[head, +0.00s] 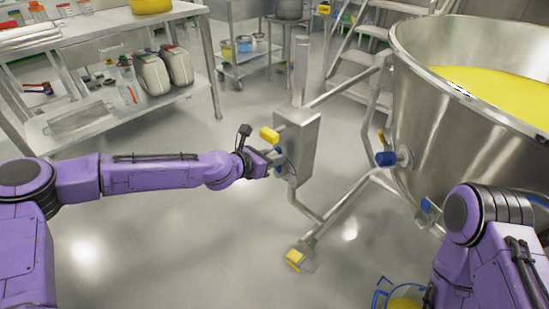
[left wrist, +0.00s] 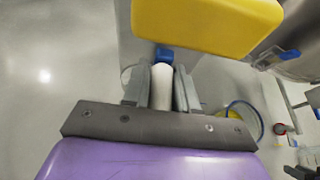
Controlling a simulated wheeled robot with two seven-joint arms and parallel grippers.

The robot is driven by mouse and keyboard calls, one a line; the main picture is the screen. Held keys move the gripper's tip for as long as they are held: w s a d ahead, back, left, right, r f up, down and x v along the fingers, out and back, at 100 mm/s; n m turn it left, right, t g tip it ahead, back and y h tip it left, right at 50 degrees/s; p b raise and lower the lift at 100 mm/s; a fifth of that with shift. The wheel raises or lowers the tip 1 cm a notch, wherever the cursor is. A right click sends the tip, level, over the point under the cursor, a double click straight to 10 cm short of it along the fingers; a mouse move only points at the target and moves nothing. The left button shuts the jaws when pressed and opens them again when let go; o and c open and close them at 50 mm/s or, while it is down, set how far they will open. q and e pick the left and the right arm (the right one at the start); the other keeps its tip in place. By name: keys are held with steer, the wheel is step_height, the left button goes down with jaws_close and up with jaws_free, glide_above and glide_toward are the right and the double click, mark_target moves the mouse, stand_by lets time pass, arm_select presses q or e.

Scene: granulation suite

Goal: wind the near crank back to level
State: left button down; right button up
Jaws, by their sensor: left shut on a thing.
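The near crank's pale cylindrical grip (left wrist: 162,88) stands between the fingers of my left gripper (left wrist: 161,86) in the left wrist view, with a blue part (left wrist: 164,54) just beyond it. In the head view my left gripper (head: 273,161) is shut at the left face of a grey metal box (head: 303,146) on a steel frame. My gripper and wrist hide most of the crank there, so its angle cannot be told. A yellow block (head: 269,135) sits just above the gripper; a yellow block also fills the top of the left wrist view (left wrist: 205,22). My right gripper is out of view.
A large steel bowl (head: 420,115) with yellow contents stands at the right, with a blue knob (head: 386,158) on its side. A frame foot with a yellow part (head: 295,258) rests on the floor. A bench with a lower shelf (head: 85,122) is at the left.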

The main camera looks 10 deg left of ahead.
arm_select(q)
steer(key=shift+f, duration=0.15)
steer(key=c, duration=1)
jaws_free()
steer(key=shift+a, duration=0.1)
steer(key=shift+o, duration=0.2)
steer(key=p+v, duration=0.2)
steer(key=v, duration=0.8)
steer(key=shift+s, duration=0.2)
